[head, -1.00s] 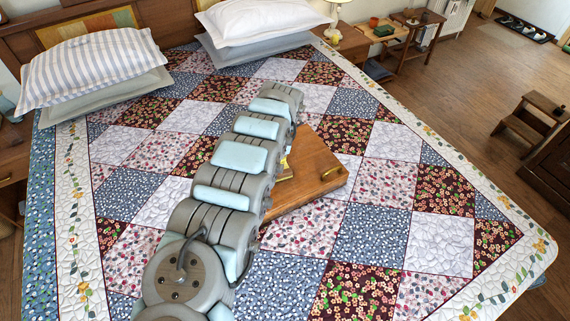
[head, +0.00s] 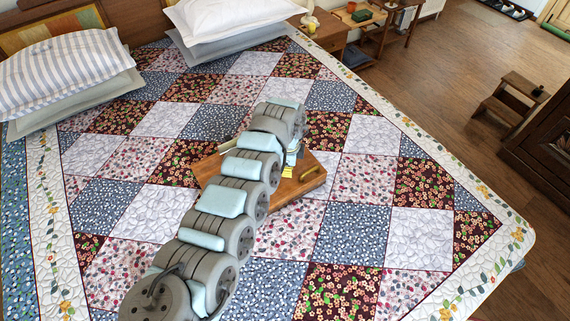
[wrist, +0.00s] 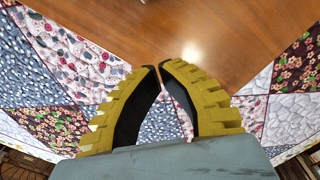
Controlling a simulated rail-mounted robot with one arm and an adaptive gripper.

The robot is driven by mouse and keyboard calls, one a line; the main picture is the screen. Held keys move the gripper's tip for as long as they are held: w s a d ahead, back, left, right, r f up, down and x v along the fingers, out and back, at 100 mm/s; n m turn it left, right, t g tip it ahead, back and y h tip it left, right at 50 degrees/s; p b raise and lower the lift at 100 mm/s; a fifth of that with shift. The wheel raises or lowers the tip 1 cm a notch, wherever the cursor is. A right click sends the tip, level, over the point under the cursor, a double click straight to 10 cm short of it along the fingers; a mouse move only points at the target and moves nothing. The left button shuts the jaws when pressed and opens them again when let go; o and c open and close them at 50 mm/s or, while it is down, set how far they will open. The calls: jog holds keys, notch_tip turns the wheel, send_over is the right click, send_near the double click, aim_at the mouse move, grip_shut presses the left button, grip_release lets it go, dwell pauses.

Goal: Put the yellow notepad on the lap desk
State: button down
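The lap desk (head: 318,160) is a brown wooden slab with a brass-coloured handle, lying on the quilt near the bed's middle. My arm crosses in front of it and hides part of it. My gripper (head: 288,171) shows as small yellow fingers over the lap desk in the head view. In the wrist view my gripper (wrist: 159,66) has yellow-and-black fingers with tips almost meeting and nothing seen between them. The lap desk's smooth top (wrist: 205,35) fills the upper part there. I cannot make out the yellow notepad in either view.
The patchwork quilt (head: 350,235) is broad and clear around the lap desk. Striped (head: 60,75) and white (head: 235,20) pillows lie at the headboard. A bedside table (head: 325,35) stands beyond the bed, and a step stool (head: 510,105) stands on the floor at right.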

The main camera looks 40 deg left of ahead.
aim_at(288, 183)
notch_tip(288, 183, down, 6)
jog(key=shift+d+f, duration=0.1)
jog(key=s+a, duration=0.1)
jog(key=a+p, duration=0.1)
jog(key=a, duration=0.1)
jog(key=shift+s, duration=0.4)
jog(key=shift+s+a, duration=0.2)
jog(key=shift+a, duration=0.1)
jog(key=shift+s+a+p, duration=0.4)
jog(key=shift+s+a, duration=0.2)
jog(key=shift+a, duration=0.3)
